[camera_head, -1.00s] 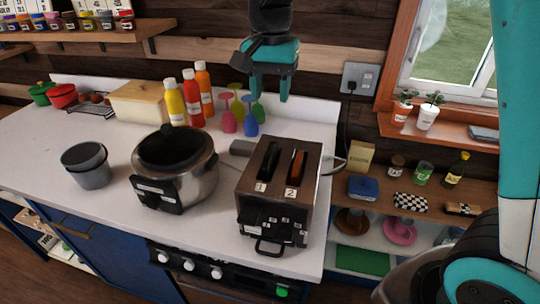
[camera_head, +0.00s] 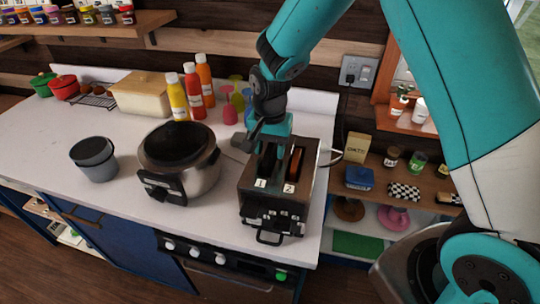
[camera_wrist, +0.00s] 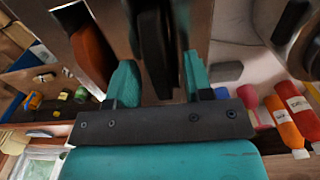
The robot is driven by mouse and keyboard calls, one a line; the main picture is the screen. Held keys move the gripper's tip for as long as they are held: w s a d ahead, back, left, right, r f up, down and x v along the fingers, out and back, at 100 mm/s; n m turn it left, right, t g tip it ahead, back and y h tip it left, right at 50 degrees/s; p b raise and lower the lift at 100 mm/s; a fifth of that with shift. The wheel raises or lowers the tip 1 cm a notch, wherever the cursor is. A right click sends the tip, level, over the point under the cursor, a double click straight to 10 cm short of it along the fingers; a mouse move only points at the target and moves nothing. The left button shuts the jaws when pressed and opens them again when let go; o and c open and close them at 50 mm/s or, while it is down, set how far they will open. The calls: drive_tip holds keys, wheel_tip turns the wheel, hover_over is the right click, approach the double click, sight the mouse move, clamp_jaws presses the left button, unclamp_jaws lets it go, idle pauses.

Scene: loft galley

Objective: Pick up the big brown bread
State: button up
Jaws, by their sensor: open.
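The toaster (camera_head: 250,207) stands on the white counter, with slots labelled 1 and 2. A brown bread slice (camera_head: 297,163) stands upright in slot 2; it also shows at the left in the wrist view (camera_wrist: 92,48). A dark, nearly black slab (camera_wrist: 154,50) stands at slot 1. My gripper (camera_head: 272,148) is open just above the toaster. In the wrist view its teal fingers (camera_wrist: 160,85) are on either side of the dark slab, with gaps. The brown slice is outside them, beyond the left finger. I cannot tell whether the fingertips reach into the slots.
A steel cooker (camera_head: 192,178) stands left of the toaster, and a grey pot (camera_head: 95,160) farther left. Sauce bottles (camera_head: 193,92) and coloured goblets (camera_head: 229,112) stand behind. A shelf (camera_head: 400,175) with small goods is at the right. The front left counter is clear.

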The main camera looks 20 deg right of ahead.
drive_tip(key=shift+f, duration=0.15)
clamp_jaws()
wheel_tip(320, 180, up, 20)
drive_tip(key=b, duration=0.5)
